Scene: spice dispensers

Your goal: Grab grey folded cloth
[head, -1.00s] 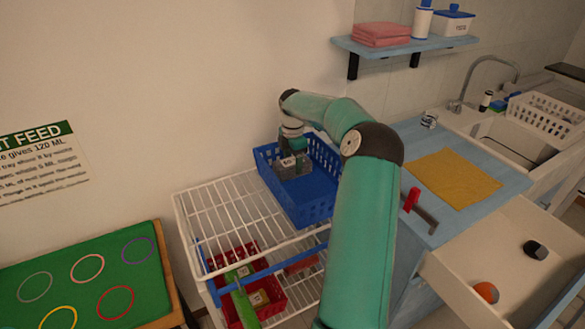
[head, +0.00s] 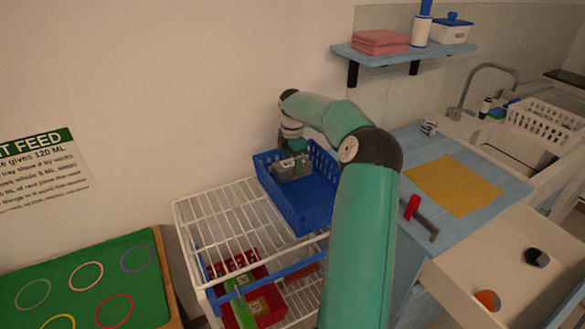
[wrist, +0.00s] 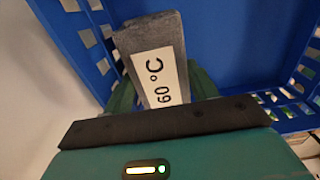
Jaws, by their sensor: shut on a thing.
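The grey folded cloth (head: 292,168) is in the blue basket (head: 312,205), near its back left corner. In the wrist view the cloth (wrist: 153,42) carries a white label reading "60 °C" and stands between the two green fingers of my gripper (wrist: 160,88). My gripper, also in the head view (head: 294,156), is shut on the cloth. The fingertips are partly hidden by the cloth and the gripper body. I cannot tell whether the cloth touches the basket floor.
The basket stands on a white wire rack (head: 215,215), and a red basket (head: 262,300) sits on its lower level. A blue counter with a yellow mat (head: 452,184) and an open drawer (head: 510,262) lie to the right. A shelf (head: 400,52) hangs above.

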